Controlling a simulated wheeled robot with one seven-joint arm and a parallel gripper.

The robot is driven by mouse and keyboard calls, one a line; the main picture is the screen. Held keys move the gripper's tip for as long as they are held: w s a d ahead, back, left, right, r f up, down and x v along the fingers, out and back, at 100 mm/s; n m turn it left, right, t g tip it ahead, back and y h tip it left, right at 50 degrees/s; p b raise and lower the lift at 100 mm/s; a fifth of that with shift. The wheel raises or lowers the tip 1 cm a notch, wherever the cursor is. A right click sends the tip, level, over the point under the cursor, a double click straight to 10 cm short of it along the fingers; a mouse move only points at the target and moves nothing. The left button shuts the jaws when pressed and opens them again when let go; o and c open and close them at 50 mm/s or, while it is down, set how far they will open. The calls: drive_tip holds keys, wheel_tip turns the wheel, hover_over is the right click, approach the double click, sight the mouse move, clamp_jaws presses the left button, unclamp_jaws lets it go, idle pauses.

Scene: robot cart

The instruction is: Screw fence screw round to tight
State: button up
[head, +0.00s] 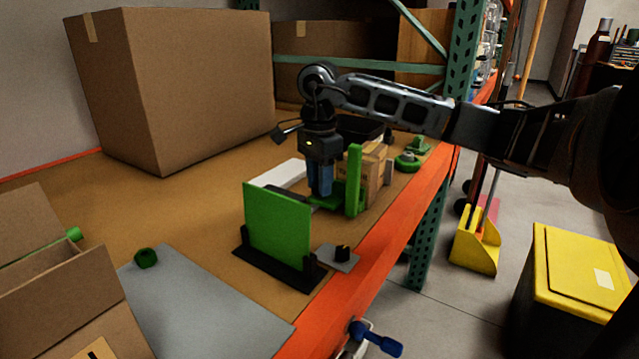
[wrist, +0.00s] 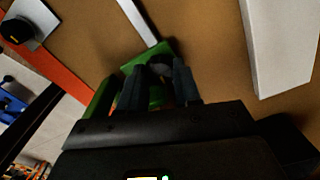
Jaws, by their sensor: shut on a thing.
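My gripper (head: 320,190) points straight down over a green fence piece (head: 353,185) that has an upright wall and a low foot on the shelf board. In the wrist view, the two dark fingers of my gripper (wrist: 158,80) are shut around a small dark round part, which I take to be the fence screw (wrist: 159,66). The screw stands at the green fence (wrist: 146,53) and is mostly covered by the fingers. In the head view the fingers hide the screw. I cannot tell how tight it is.
A green panel (head: 277,224) stands in a black holder just in front of my gripper. A grey plate with a black knob (head: 342,252) lies near the orange shelf edge (head: 385,215). A small cardboard box (head: 376,170) stands behind the fence. A large box (head: 180,85) is at the back left.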

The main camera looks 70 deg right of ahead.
drive_tip(key=m+b, duration=0.2)
drive_tip(key=m, duration=0.3)
drive_tip(key=shift+f+b, duration=0.1)
drive_tip(key=shift+b, duration=0.2)
drive_tip(key=m+b, duration=0.1)
drive_tip(key=m, duration=0.4)
drive_tip(key=shift+b, duration=0.3)
drive_tip(key=o, duration=1.1)
drive_tip(key=shift+c, duration=0.2)
drive_tip(key=shift+r+p, duration=0.6)
drive_tip(key=shift+r, duration=3.4)
